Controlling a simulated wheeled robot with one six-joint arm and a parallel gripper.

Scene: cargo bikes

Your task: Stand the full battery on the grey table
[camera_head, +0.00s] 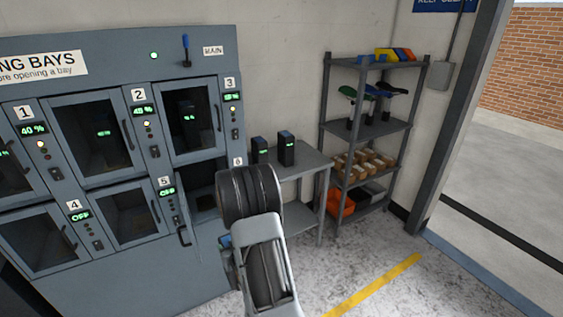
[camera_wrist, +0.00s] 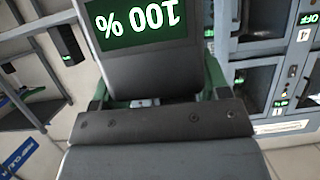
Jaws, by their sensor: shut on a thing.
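A dark battery (camera_wrist: 150,62) fills the top middle of the wrist view. Its green display reads 100 %, upside down in the picture. My gripper (camera_wrist: 156,88) is shut on it, with a green-edged jaw at each side. In the head view my arm hides the gripper and the held battery. The grey table (camera_head: 309,160) stands right of the charging cabinet, partly behind my arm. Two dark batteries (camera_head: 259,150) (camera_head: 286,148) with small green displays stand upright on its top. One dark upright battery also shows at left in the wrist view (camera_wrist: 67,45).
The cabinet (camera_head: 120,70) has numbered bays with glazed doors and displays; bay 6 is partly hidden. A lever (camera_head: 186,50) sits on top right. A shelf rack (camera_head: 372,123) with saddles, boxes and an orange bin stands right of the table. Floor (camera_head: 360,260) at front right is clear.

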